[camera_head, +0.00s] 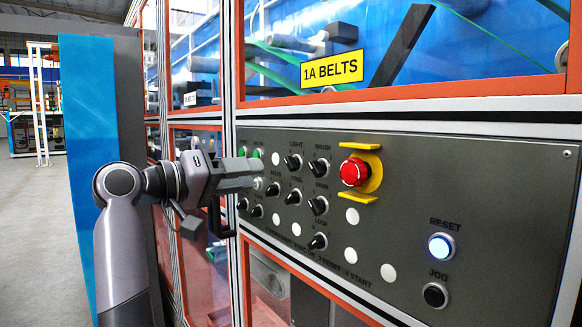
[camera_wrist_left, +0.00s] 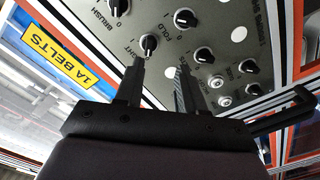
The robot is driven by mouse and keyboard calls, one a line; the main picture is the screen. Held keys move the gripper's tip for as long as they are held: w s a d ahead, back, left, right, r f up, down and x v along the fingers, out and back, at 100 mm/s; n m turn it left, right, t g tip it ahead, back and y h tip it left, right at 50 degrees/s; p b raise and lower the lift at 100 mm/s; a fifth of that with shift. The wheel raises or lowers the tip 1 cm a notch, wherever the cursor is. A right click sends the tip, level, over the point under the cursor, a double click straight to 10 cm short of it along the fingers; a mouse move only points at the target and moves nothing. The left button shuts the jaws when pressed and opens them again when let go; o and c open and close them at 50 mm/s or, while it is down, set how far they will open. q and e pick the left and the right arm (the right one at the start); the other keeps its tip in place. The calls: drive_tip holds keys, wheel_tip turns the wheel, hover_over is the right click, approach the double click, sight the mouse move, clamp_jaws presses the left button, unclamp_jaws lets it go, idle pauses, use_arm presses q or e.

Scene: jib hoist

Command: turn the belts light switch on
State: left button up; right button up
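The 1A BELTS panel carries a black rotary LIGHT switch (camera_head: 293,162) in its top row, left of the BRUSH switch. In the left wrist view the LIGHT switch (camera_wrist_left: 148,43) lies just beyond the tip of one finger, with its label partly covered. It has a pale pointer line; I cannot tell its setting for sure. My left gripper (camera_head: 252,174) is in front of the panel's left part, left of the switch. In the left wrist view its two fingers (camera_wrist_left: 160,75) are apart with nothing between them. My right gripper is not in view.
The yellow 1A BELTS sign (camera_head: 332,69) is above the panel. Other knobs, such as BRUSH (camera_head: 319,167), sit close around. A red emergency stop (camera_head: 354,172) with a yellow guard and a lit RESET button (camera_head: 441,246) are to the right.

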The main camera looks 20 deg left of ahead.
sight(287, 162)
use_arm(q)
drive_tip(key=w+d, duration=0.1)
drive_tip(key=w+d+r+p, duration=0.1)
drive_tip(key=w+d, duration=0.2)
drive_tip(key=shift+w+r+p, duration=0.1)
drive_tip(key=shift+r+p, duration=0.2)
drive_tip(key=shift+r, duration=0.05)
drive_tip(key=shift+w+d+f, duration=0.1)
drive_tip(key=shift+w+d, duration=0.25)
drive_tip(key=shift+w, duration=0.15)
clamp_jaws()
